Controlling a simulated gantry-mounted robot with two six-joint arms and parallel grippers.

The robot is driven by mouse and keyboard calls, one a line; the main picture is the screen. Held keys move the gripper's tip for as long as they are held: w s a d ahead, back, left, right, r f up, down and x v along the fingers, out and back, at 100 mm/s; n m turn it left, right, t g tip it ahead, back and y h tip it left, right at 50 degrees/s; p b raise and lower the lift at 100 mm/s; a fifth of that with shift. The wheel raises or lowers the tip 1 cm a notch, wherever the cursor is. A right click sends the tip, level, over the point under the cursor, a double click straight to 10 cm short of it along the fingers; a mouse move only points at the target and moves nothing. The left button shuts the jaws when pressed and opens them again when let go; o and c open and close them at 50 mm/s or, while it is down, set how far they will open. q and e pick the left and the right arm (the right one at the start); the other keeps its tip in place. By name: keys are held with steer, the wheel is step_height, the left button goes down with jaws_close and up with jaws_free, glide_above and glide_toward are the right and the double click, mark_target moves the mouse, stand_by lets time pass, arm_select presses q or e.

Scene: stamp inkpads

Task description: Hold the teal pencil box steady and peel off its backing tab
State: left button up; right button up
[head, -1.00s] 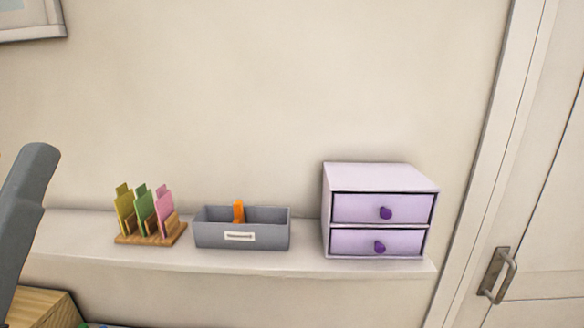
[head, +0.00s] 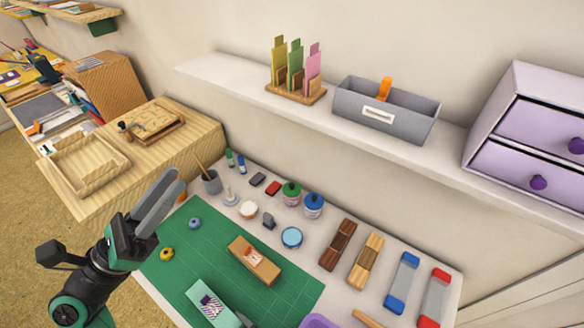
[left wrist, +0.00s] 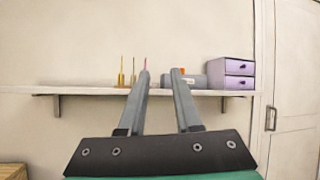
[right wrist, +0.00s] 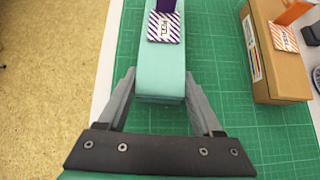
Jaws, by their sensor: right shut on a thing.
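The teal pencil box (head: 225,316) lies on the green mat at the bottom of the head view. On its top is a white tab with dark purple stripes (head: 211,304), which also shows in the right wrist view (right wrist: 165,27) with a purple piece above it. My right gripper (right wrist: 160,97) is shut on the near end of the teal box (right wrist: 162,80), one finger on each side. My left gripper (head: 172,192) is raised left of the mat, away from the box. Its fingers are apart and empty in the left wrist view (left wrist: 162,74).
A brown box (head: 258,268) with an orange-striped label lies beside the teal box on the green mat (head: 185,250). Jars, a cup and several blocks stand behind it. A wall shelf (head: 225,80) overhangs the back. A wooden side table (head: 195,137) stands at left.

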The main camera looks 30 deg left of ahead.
arm_select(q)
step_height(320, 180, down, 10)
steer(key=a+g+y, duration=0.2)
steer(key=g+y, duration=0.1)
steer(key=g, duration=0.1)
steer(key=g+y, duration=0.2)
steer(key=g, duration=0.8)
glide_toward(203, 300)
steer(key=x, duration=0.3)
steer(key=shift+s+f+x, duration=0.1)
steer(key=shift+x, duration=1.8)
steer(key=shift+s+f+x, duration=0.1)
steer(key=shift+f+x, duration=0.05)
steer(key=shift+x, duration=1.75)
steer(key=shift+a, duration=0.15)
jaws_close()
